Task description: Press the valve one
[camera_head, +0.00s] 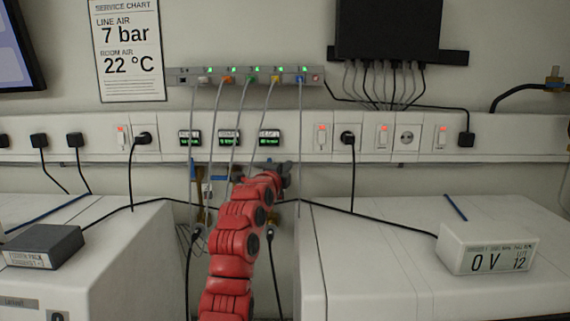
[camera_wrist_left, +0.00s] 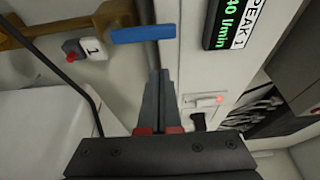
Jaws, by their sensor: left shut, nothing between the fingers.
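In the left wrist view, a white block marked "1" (camera_wrist_left: 93,48) with a small red button (camera_wrist_left: 70,57) on its side sits below a brass pipe (camera_wrist_left: 50,27). A blue bar (camera_wrist_left: 142,35) lies to its right, beside a grey pipe. I cannot tell which of these parts is the valve itself. My left gripper (camera_wrist_left: 159,75) is shut and empty, its fingertips below and right of the block and apart from it. In the head view my left gripper (camera_head: 284,172) is at the wall under the trunking, partly hidden by my red arm. My right gripper is not in view.
White cabinets (camera_head: 400,225) stand left and right of a gap where my arm reaches. A meter box (camera_head: 488,249) sits on the right cabinet, a dark box (camera_head: 42,246) on the left. Cables hang across the gap. Small green displays (camera_head: 229,138) line the trunking (camera_head: 300,140).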

